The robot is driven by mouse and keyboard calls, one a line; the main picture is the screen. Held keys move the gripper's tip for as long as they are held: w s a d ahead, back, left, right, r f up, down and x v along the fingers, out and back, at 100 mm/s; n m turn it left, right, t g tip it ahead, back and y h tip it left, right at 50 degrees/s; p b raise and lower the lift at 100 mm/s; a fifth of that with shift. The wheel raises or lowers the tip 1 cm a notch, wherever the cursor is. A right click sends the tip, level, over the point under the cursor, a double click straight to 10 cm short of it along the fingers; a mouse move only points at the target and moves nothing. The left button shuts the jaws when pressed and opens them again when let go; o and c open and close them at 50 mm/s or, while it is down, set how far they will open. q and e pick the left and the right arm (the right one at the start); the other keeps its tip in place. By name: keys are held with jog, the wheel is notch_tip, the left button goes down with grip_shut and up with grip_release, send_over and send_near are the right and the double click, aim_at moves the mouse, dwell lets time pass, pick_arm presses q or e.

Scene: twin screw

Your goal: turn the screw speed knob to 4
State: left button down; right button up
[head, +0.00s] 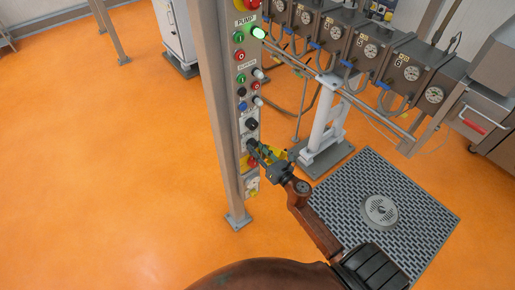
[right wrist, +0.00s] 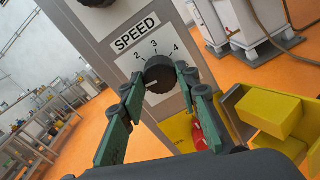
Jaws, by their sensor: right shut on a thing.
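The screw speed knob (right wrist: 159,74) is round and black, on a grey panel under a SPEED label (right wrist: 136,32). The numbers 2, 3 and 4 show around its upper side. A pale mark on the knob shows at its lower left, away from the 4. My right gripper (right wrist: 160,82) is shut on the knob, with one green finger on each side. In the head view my right gripper (head: 257,151) is at the lower part of the control column and covers most of the knob. My left gripper is not in view.
The control column (head: 213,110) carries several buttons and knobs above the gripper, including a lit green lamp (head: 258,33). Several gauges (head: 370,50) line the machine behind. Orange floor lies open at left.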

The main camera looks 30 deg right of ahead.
jog(key=m+p, duration=0.1)
jog(key=m, duration=0.2)
jog(key=shift+m, duration=0.4)
jog(key=m+p, duration=0.1)
jog(key=m, duration=0.2)
jog(key=shift+r+m, duration=0.1)
jog(key=shift+m, duration=0.2)
jog(key=m+p, duration=0.2)
jog(key=m, duration=0.2)
jog(key=shift+m+p, duration=0.3)
jog(key=m+p, duration=0.2)
jog(key=m, duration=0.1)
jog(key=shift+m, duration=0.3)
jog(key=m+p, duration=0.2)
jog(key=m, duration=0.1)
jog(key=shift+m, duration=0.3)
jog(key=m+p, duration=0.2)
jog(key=m, duration=0.1)
jog(key=shift+m, duration=0.3)
jog(key=m+p, duration=0.2)
jog(key=m, duration=0.2)
jog(key=shift+p, duration=0.3)
jog(key=shift+m+p, duration=0.5)
jog(key=shift+m, duration=0.9)
